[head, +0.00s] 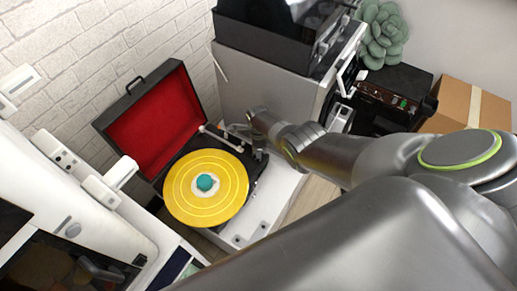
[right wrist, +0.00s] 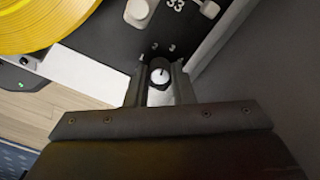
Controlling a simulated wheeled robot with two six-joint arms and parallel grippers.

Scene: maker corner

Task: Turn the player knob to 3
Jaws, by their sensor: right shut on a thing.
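The player is an open black record player (head: 261,163) with a red-lined lid (head: 160,117) and a yellow record (head: 180,186) on its platter. In the head view my right gripper (head: 241,132) is at the player's far right side, hiding the knob.
A white lever (right wrist: 139,10) and a "33" label lie just beyond the knob. The player stands on a white surface (head: 262,213). A grey cabinet (head: 245,80) stands behind, a white machine (head: 70,215) at left. A cardboard box (head: 462,103) is at right.

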